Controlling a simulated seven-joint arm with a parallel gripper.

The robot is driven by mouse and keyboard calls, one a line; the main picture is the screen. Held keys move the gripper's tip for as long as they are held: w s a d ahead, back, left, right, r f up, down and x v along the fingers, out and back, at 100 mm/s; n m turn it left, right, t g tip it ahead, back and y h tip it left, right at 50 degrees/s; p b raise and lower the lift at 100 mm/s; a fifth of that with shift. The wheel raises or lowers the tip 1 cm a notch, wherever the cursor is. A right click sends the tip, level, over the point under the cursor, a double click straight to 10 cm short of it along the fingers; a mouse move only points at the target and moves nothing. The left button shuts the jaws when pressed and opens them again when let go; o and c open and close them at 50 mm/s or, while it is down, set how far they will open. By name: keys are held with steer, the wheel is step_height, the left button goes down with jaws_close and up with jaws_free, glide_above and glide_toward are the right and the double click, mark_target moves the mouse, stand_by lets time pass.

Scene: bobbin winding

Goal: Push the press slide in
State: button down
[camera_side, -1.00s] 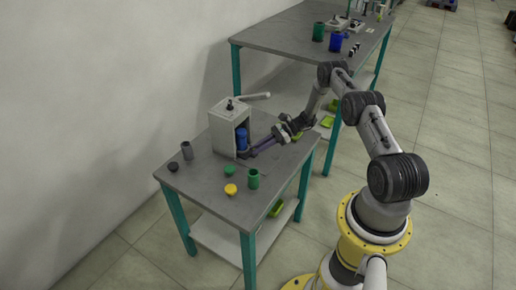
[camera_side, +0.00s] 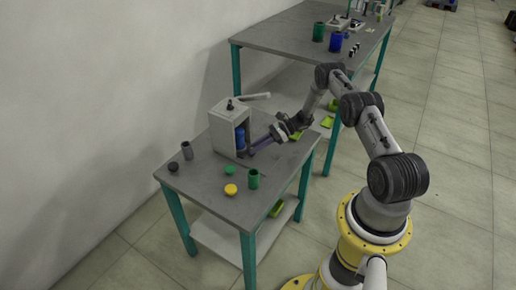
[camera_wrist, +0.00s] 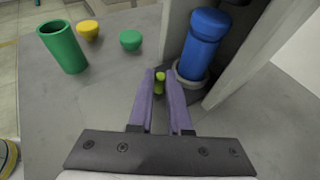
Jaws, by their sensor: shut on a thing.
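The press (camera_side: 222,132) is a light grey box housing on the near table, with a lever on top. A blue bottle-shaped piece (camera_side: 240,138) stands in its open front. In the wrist view the blue piece (camera_wrist: 204,42) stands upright on a round grey seat (camera_wrist: 190,84), between the grey press walls. My gripper (camera_side: 252,150) is low beside the press opening. In the wrist view its purple fingers are shut on a small yellow-green knob (camera_wrist: 160,77), left of the seat. The link between knob and slide is hidden.
On the near table stand a green cup (camera_side: 253,179), a yellow cap (camera_side: 231,189), a green cap (camera_side: 229,170), a grey cylinder (camera_side: 187,151) and a dark cap (camera_side: 173,167). A second table (camera_side: 270,32) stands behind. The front right tabletop is clear.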

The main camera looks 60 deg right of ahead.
steer(key=shift+w+d, duration=0.1)
steer(key=shift+w, duration=1.45)
steer(key=c, duration=1.1)
jaws_free()
steer(key=shift+c, duration=0.2)
steer(key=shift+s, duration=0.1)
steer(key=v, duration=1.3)
steer(key=shift+s+d+r, duration=0.15)
steer(key=shift+d+r, duration=0.1)
